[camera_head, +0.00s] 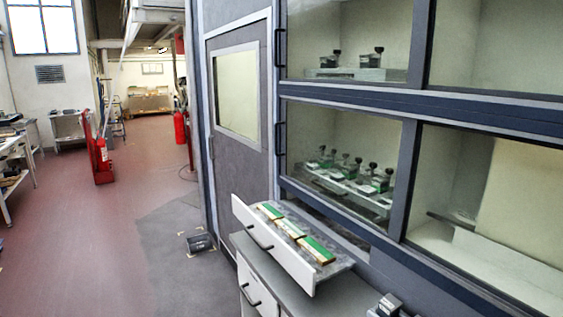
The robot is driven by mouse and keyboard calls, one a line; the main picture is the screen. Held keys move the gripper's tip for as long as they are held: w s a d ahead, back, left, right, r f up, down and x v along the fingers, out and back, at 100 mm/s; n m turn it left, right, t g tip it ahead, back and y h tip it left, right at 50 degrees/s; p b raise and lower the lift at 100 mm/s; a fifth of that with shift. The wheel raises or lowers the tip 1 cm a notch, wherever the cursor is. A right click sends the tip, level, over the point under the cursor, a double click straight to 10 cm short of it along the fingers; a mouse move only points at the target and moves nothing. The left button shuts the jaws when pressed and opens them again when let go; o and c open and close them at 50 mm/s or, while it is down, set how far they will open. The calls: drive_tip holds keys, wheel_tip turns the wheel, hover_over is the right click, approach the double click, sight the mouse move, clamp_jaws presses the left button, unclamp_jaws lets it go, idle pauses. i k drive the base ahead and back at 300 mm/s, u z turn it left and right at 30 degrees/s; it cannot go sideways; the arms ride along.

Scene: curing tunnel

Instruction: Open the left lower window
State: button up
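The left lower window (345,125) is a dark-framed glass pane in the cabinet front. It looks shut, lying flush in its frame. Its dark vertical handle (281,137) is on the left edge. Behind the glass, several small clamp-like fixtures with dark knobs and green parts (343,169) stand on a pale rack. My gripper is not in view, so its place relative to the handle cannot be told.
Below the window, a tray with a white front (270,246) juts out, bearing green and gold bars (294,230). A grey counter (262,267) has a drawer (256,288) beneath it. A metal object (388,304) shows at the bottom edge. Open floor (100,230) lies left.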

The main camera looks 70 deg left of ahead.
sight(410, 125)
drive_tip(key=u, duration=2.55)
drive_tip(key=i, duration=0.25)
drive_tip(key=u, duration=1.1)
drive_tip(key=i, duration=2.45)
drive_tip(key=z, duration=1.3)
drive_tip(key=i, duration=0.6)
drive_tip(key=z, duration=0.75)
